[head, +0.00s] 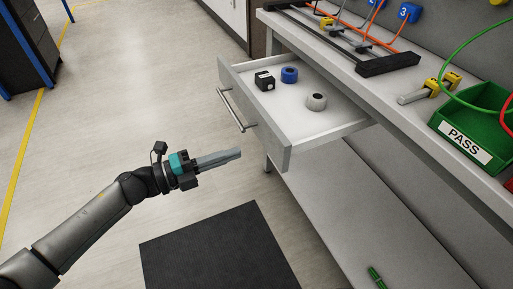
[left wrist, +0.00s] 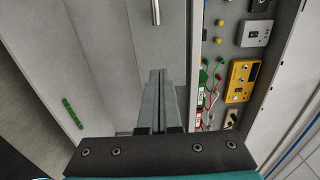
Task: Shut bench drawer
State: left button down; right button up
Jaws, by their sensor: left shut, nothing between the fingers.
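The bench drawer (head: 262,130) is pulled out from under the bench in the head view. Its front carries a metal bar handle (head: 231,110). Inside lie a small black box (head: 264,81), a blue ring (head: 289,75) and a grey ring-like part (head: 316,101). My left gripper (head: 240,153) is shut and empty. In the picture it is just left of the drawer front's near corner, apart from the handle. In the left wrist view its fingers (left wrist: 159,74) point toward a metal bar that looks like the handle (left wrist: 156,12). My right gripper is not in view.
The bench top (head: 405,125) bears a green PASS bin (head: 466,145), a yellow-handled tool (head: 418,95) and cables. A green object (head: 377,277) lies on the lower shelf. A dark mat (head: 220,250) covers the floor below; the floor left of the drawer is clear.

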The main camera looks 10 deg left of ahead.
aim_at(330, 125)
pick_arm(q)
jog(key=b+x, duration=0.1)
jog(key=x, duration=0.4)
jog(key=shift+w+d, duration=0.55)
jog(key=shift+d, duration=0.15)
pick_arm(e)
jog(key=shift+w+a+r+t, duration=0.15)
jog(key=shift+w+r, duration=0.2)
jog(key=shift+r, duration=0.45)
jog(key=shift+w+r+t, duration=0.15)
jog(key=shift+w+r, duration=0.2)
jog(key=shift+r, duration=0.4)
